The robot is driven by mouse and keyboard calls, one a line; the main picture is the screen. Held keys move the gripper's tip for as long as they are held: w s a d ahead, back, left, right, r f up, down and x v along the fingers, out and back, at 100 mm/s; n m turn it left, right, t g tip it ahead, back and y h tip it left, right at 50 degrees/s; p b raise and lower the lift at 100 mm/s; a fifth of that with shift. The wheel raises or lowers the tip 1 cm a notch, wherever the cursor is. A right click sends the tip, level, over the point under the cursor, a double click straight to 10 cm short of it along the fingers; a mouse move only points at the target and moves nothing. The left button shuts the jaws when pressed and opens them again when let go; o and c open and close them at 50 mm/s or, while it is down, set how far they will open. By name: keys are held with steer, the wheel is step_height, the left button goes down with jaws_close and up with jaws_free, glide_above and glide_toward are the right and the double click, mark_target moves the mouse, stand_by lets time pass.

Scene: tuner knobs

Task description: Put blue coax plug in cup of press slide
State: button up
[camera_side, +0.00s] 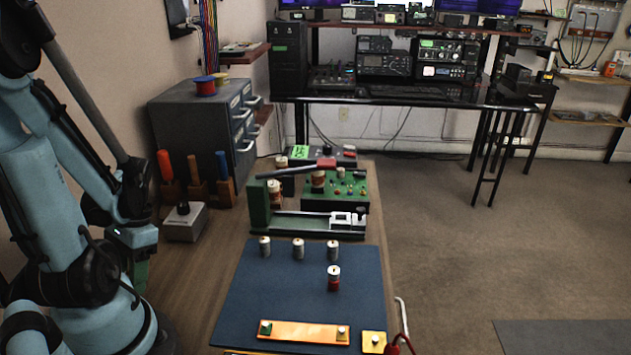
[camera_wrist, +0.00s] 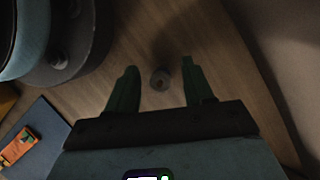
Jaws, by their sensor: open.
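The green press (camera_side: 290,222) stands behind the blue mat, with a white slide part (camera_side: 347,219) at its right end; the inside of its cup cannot be made out. My gripper (camera_wrist: 160,88) is open, its two green fingers apart above the wooden table. A small round grey-brown piece (camera_wrist: 160,79) stands on the table below, between the fingertips in the picture and apart from them; its colour is too dim to name it surely as the blue coax plug. In the side view my gripper (camera_side: 139,270) is low at the left, partly hidden by my arm. No clearly blue plug shows there.
A grey box with a black knob (camera_side: 185,222) stands behind my gripper.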

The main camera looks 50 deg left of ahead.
jaws_close()
steer(key=shift+r, duration=0.25)
stand_by(0.4)
